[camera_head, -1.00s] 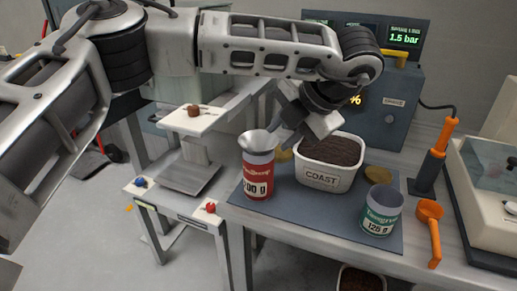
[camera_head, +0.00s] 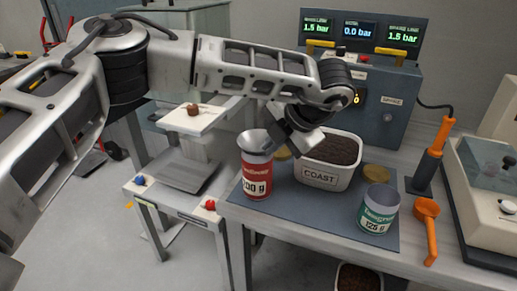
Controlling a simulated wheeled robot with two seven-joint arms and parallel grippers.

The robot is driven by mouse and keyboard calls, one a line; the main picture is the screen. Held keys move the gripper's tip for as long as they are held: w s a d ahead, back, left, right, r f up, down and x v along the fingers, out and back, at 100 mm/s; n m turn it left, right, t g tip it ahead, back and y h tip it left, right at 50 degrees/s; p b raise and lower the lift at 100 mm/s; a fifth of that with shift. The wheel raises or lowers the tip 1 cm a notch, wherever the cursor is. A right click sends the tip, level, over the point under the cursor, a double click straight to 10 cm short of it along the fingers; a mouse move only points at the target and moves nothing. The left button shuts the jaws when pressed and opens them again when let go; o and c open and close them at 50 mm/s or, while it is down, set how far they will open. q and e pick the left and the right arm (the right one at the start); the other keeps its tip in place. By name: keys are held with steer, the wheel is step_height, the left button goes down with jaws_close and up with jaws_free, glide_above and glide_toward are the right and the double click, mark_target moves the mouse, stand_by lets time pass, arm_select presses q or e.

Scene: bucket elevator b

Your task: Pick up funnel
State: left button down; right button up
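A grey metal funnel (camera_head: 256,142) sits upright in the mouth of a red can labelled 200 g (camera_head: 257,178) on the blue-grey mat (camera_head: 310,213). My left arm reaches across from the left above the bench. My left gripper (camera_head: 282,138) points down and left, just to the right of the funnel's rim. Its fingers are dark and foreshortened, so I cannot tell whether they are apart or touch the funnel. My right gripper is not in view.
A white tub labelled COAST (camera_head: 322,176), full of dark grounds, stands right of the red can. A green can (camera_head: 378,210), an orange scoop (camera_head: 428,225) and an orange-handled tool (camera_head: 432,155) are farther right. A control box (camera_head: 385,105) stands behind.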

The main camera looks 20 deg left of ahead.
arm_select(q)
steer(key=shift+r, duration=0.1)
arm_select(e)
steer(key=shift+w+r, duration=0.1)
